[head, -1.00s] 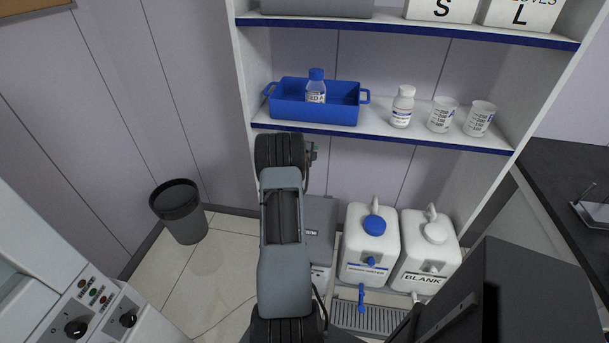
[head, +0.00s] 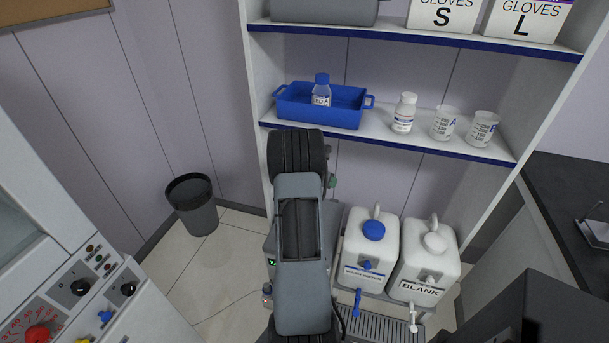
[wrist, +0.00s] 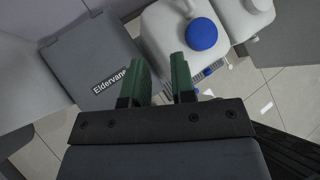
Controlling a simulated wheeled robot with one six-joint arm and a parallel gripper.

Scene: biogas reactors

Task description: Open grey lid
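A grey, flat-topped unit labelled "Eldervane" (wrist: 88,62) shows at the upper left of the wrist view. Its flat grey top looks like a lid and appears shut. In the head view the unit (head: 257,260) stands low beside the white canisters, mostly hidden behind my arm. My gripper (wrist: 163,80) has two green fingers, apart with an empty gap between them. In the wrist view the left finger overlaps the unit's right edge, but I cannot tell whether they touch. In the head view my gripper is mostly hidden behind my arm.
A blue-capped white canister (head: 368,247) and a white canister marked BLANK (head: 424,262) stand right of the unit. The shelf (head: 450,153) above holds a blue tray (head: 300,112), bottles and beakers. A dark bin (head: 193,210) stands left, with clear floor around it.

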